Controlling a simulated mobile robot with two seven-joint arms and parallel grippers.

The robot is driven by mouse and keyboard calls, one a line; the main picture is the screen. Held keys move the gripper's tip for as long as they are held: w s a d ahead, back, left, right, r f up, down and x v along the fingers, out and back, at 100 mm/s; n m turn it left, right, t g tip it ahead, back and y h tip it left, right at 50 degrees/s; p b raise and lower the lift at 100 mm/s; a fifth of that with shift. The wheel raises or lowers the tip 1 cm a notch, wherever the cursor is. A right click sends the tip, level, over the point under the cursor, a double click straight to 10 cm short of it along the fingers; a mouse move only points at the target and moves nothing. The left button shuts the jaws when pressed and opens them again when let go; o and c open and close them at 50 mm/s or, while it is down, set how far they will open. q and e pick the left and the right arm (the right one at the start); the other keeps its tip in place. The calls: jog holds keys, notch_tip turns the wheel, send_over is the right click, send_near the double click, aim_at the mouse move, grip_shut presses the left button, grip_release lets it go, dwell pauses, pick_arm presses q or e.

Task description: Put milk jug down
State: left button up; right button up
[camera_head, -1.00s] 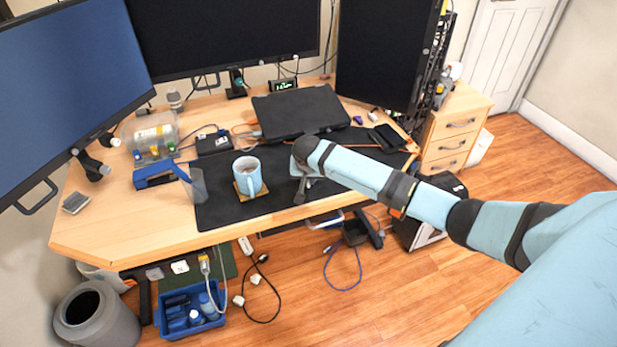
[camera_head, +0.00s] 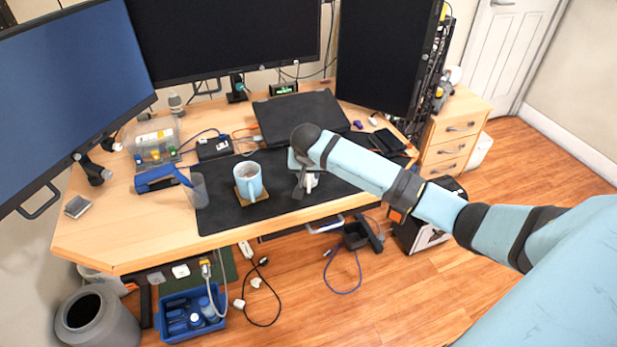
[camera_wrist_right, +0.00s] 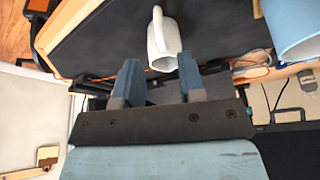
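The small white milk jug (camera_head: 311,182) stands on the black desk mat (camera_head: 226,212), largely hidden behind my right gripper (camera_head: 301,184) in the head view. In the right wrist view the jug (camera_wrist_right: 163,40) is just beyond the fingertips, with its handle toward the top. My right gripper's blue fingers (camera_wrist_right: 157,66) are apart, with a gap between the left finger and the jug. I cannot tell whether the right finger touches it. My left gripper is in neither view.
A light blue mug (camera_head: 248,178) stands on a coaster left of the jug. A clear cup (camera_head: 198,190) and a blue stapler-like tool (camera_head: 158,178) are farther left. A closed black laptop (camera_head: 300,113) lies behind. Monitors line the back. The mat's front strip is clear.

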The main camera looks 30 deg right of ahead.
jog(key=d+v, duration=0.1)
jog(key=v, duration=0.3)
jog(key=s+a+f+n+t+y, duration=0.3)
jog(key=s+a+f+n+y, duration=0.15)
jog(key=s+a+f, duration=0.85)
jog(key=s+a+n+t, duration=0.2)
jog(key=s+a, duration=0.1)
jog(key=s, duration=0.5)
jog(key=s+a+f+n+t+y, duration=0.1)
jog(key=s+a+n+t, duration=0.1)
jog(key=s, duration=0.6)
jog(key=shift+s+a+f+n, duration=0.15)
jog(key=shift+s+a+n, duration=0.1)
jog(key=shift+a+n, duration=0.5)
jog(key=shift+a, duration=0.1)
